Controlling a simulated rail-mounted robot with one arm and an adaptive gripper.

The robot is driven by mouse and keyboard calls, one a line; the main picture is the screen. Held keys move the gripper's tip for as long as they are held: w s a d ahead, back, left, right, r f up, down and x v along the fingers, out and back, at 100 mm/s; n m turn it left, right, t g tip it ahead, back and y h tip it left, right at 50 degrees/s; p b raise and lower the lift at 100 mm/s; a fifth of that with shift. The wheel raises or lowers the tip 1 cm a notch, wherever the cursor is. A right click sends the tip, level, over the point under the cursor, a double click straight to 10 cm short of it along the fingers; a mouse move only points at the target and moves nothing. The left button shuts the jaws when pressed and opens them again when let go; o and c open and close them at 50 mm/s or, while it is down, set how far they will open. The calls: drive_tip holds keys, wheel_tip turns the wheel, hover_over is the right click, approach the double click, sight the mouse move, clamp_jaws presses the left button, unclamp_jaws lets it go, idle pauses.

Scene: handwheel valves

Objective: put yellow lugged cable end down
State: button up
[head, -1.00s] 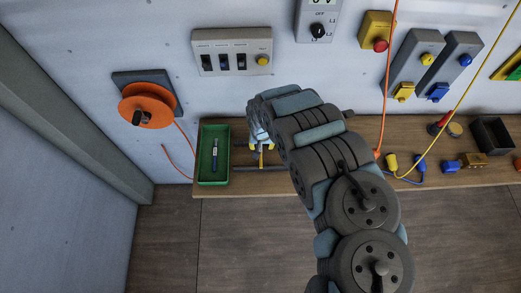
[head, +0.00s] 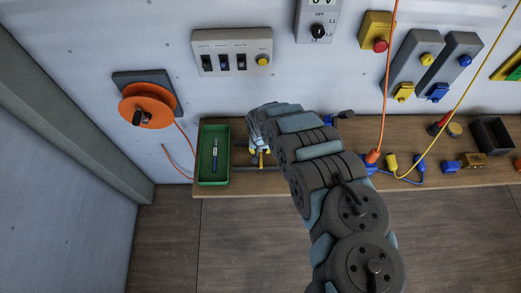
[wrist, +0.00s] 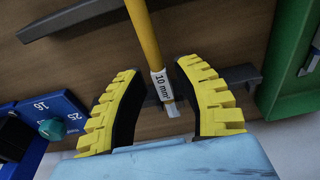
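The yellow cable end (wrist: 146,40) carries a white "10 mm²" label and a pale lug at its tip. In the wrist view it lies between the two yellow toothed fingers of my gripper (wrist: 160,98), with a gap on each side. The gripper is open around it. The lug is close to a dark grey bar on the wooden bench; I cannot tell whether it touches the bar. In the head view my gripper (head: 260,151) is low over the bench, right of the green tray (head: 202,150), and my arm hides much of it.
A blue block (wrist: 48,122) marked 16 and 25 is left in the wrist view; the green tray wall (wrist: 290,60) is right. An orange plug (head: 373,156), a yellow plug (head: 391,162) and a black bin (head: 492,136) are along the bench. An orange reel (head: 147,107) hangs on the wall.

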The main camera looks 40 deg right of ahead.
clamp_jaws()
